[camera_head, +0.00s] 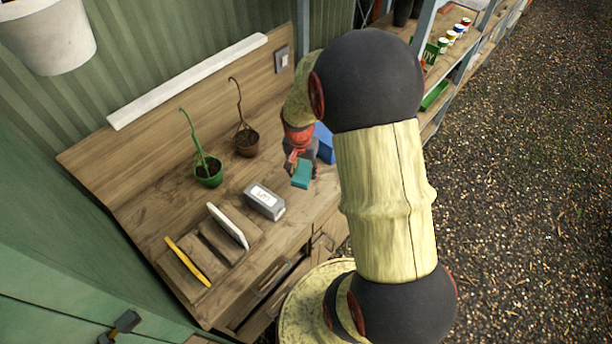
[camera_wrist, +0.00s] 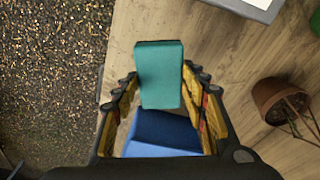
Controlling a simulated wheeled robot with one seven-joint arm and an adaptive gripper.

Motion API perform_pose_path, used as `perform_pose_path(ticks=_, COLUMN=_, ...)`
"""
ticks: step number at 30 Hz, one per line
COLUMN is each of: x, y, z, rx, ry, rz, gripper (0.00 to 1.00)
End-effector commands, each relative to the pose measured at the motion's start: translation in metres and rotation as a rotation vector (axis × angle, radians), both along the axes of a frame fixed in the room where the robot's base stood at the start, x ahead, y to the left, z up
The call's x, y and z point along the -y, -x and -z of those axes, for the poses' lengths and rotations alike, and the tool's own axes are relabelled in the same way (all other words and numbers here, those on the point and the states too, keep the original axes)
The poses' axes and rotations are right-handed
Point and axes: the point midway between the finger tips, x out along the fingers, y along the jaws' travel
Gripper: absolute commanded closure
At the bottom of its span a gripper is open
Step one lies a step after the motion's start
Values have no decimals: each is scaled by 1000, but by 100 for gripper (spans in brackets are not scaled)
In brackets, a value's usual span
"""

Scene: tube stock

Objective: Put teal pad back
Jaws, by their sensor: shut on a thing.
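The teal pad (camera_head: 302,175) is a small flat-sided block. My gripper (camera_head: 299,157) is shut on it and holds it over the right part of the wooden bench (camera_head: 150,225). In the wrist view the teal pad (camera_wrist: 160,75) sticks out beyond the fingertips of my gripper (camera_wrist: 162,88). A wooden rack (camera_head: 215,238) at the bench's front left holds a yellow pad (camera_head: 188,262) and a white pad (camera_head: 228,226), both on edge, with a gap between them. How high the teal pad is above the bench is hard to tell.
A grey labelled box (camera_head: 264,201) stands between the rack and the teal pad. A blue block (camera_head: 325,143) is near my gripper; it also shows in the wrist view (camera_wrist: 163,135). A green pot (camera_head: 208,173) and a brown pot (camera_head: 246,142) with plants stand behind.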

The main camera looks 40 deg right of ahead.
Motion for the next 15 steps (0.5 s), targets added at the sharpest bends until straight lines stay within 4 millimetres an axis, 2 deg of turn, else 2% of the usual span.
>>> perform_pose_path(ticks=1, x=6, y=-2, z=13, rx=-6, ry=-3, rz=2, gripper=80)
perform_pose_path(ticks=5, x=20, y=-10, z=33, rx=-5, ry=-3, rz=0, gripper=80)
perform_pose_path(ticks=15, x=35, y=-20, z=53, rx=-4, ry=-2, rz=0, gripper=80)
